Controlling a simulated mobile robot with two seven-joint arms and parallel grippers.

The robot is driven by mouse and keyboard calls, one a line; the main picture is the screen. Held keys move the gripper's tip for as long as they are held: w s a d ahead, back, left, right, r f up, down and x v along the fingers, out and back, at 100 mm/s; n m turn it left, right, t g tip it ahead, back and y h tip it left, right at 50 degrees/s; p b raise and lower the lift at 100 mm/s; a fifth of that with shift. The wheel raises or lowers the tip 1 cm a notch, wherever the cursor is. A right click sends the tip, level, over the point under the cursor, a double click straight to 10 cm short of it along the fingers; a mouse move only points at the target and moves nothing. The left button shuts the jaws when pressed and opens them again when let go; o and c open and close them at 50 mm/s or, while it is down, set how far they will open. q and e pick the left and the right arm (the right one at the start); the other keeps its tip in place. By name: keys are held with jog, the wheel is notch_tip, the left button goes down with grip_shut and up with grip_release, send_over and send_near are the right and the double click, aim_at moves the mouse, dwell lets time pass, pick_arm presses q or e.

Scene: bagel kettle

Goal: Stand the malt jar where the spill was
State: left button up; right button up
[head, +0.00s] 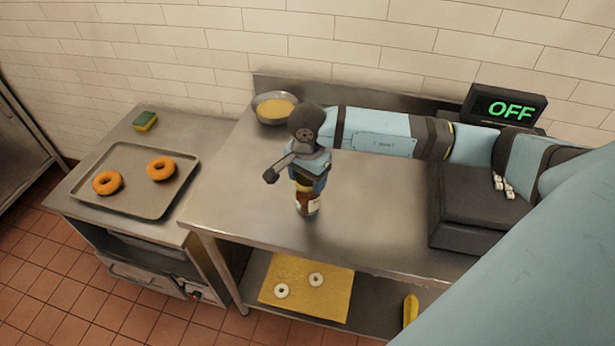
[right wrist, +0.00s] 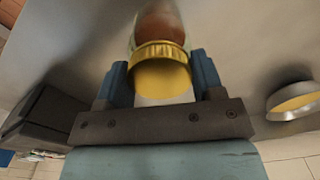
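The malt jar (head: 308,205) is a small brown jar with a pale label, upright at the middle of the steel counter (head: 370,215). I cannot tell whether its base touches the counter. My right gripper (head: 309,184) points down over it and hides its top. In the right wrist view, the jar's gold lid (right wrist: 162,72) sits between the two blue fingers of my right gripper (right wrist: 162,80), which are closed against its sides. No spill shows on the visible counter top. My left gripper is not in view.
A bowl of yellow contents (head: 276,107) stands at the counter's back left. A black box (head: 470,210) and an OFF display (head: 505,105) are at the right. A tray (head: 140,205) with two bagels and a sponge (head: 145,121) lie on the left table. The counter's front middle is clear.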

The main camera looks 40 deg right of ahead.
jog(key=o, duration=0.4)
jog(key=shift+c, duration=0.2)
jog(key=shift+r, duration=0.15)
notch_tip(320, 180, up, 12)
jog(key=b, duration=0.1)
jog(key=shift+b, duration=0.35)
